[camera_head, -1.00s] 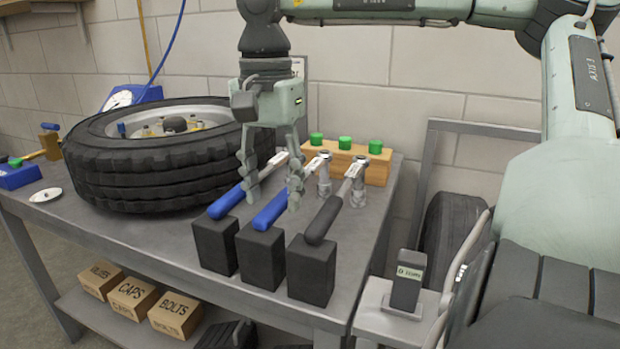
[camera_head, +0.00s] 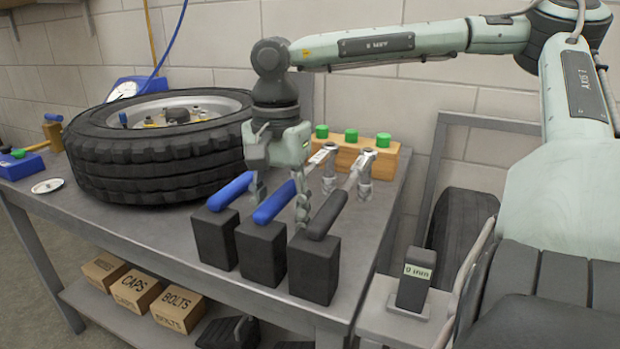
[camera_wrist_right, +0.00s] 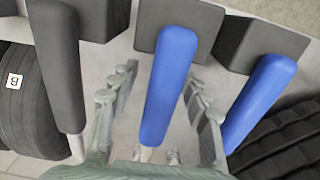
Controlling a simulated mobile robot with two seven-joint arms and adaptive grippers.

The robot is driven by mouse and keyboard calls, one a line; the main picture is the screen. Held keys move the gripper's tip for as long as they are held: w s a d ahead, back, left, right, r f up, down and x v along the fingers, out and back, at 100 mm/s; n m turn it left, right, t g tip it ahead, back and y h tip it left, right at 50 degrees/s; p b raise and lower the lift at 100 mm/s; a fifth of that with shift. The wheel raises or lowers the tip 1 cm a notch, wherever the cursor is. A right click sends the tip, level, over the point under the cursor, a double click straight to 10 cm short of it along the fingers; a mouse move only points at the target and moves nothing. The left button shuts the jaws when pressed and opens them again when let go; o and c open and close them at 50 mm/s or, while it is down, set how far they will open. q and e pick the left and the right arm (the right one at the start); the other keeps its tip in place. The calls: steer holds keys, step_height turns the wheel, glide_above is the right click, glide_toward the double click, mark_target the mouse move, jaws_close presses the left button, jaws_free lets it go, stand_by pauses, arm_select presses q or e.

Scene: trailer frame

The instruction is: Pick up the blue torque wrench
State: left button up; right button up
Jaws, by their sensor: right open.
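Three torque wrenches lie side by side, their handles resting on black blocks. The left one has a blue handle (camera_head: 230,191), the middle one a blue handle (camera_head: 272,203), and the right one a black handle (camera_head: 327,215). My right gripper (camera_head: 280,206) is open and low over the middle wrench, one finger on each side of it. In the wrist view, the middle blue handle (camera_wrist_right: 168,85) runs between the open fingers (camera_wrist_right: 158,88), with gaps on both sides. The other blue handle (camera_wrist_right: 260,102) and the black handle (camera_wrist_right: 58,65) lie outside them. My left gripper is not in view.
A large tire (camera_head: 160,160) lies left of the wrenches on the metal bench (camera_head: 150,230). A wooden block with green caps (camera_head: 384,160) stands behind them. Black blocks (camera_head: 262,252) line the front edge. Labelled boxes (camera_head: 178,308) sit on the shelf below.

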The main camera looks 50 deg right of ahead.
steer(key=shift+c, duration=0.3)
jaws_close()
steer(key=shift+r, duration=0.25)
steer(key=shift+r, duration=0.25)
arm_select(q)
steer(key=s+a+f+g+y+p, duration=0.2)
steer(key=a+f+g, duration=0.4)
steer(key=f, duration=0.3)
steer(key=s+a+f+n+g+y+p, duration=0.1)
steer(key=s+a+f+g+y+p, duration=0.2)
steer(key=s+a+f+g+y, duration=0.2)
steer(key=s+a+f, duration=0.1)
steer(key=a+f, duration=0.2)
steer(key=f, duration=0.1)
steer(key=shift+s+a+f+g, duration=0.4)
arm_select(e)
step_height(320, 180, up, 27)
